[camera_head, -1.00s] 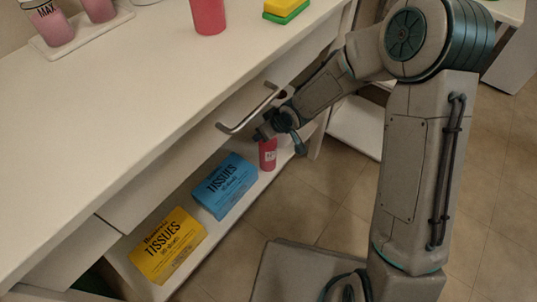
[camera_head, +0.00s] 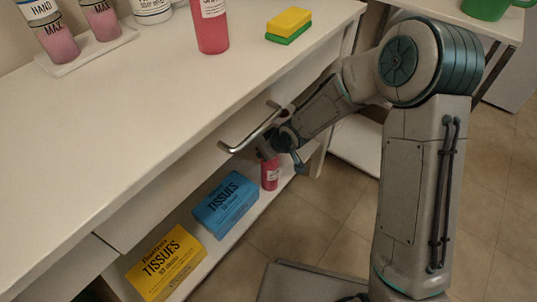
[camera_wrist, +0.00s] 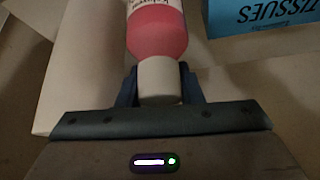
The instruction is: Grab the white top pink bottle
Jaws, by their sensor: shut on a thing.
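The pink bottle (camera_wrist: 157,32) with a white cap (camera_wrist: 160,80) shows in the wrist view, with a white label at the top edge. My gripper (camera_wrist: 159,76) has one finger on each side of the cap and is shut on it. In the head view the bottle (camera_head: 270,174) is at the lower shelf, right of the blue tissue box. My gripper (camera_head: 267,152) is over its top and hides the cap there. I cannot tell whether the bottle's base touches the shelf.
A drawer handle (camera_head: 248,128) juts out close above my gripper. The blue tissue box (camera_head: 225,204) and yellow tissue box (camera_head: 166,263) lie to the left. On the counter (camera_head: 130,130) stand another pink bottle (camera_head: 212,28) and a sponge (camera_head: 288,26).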

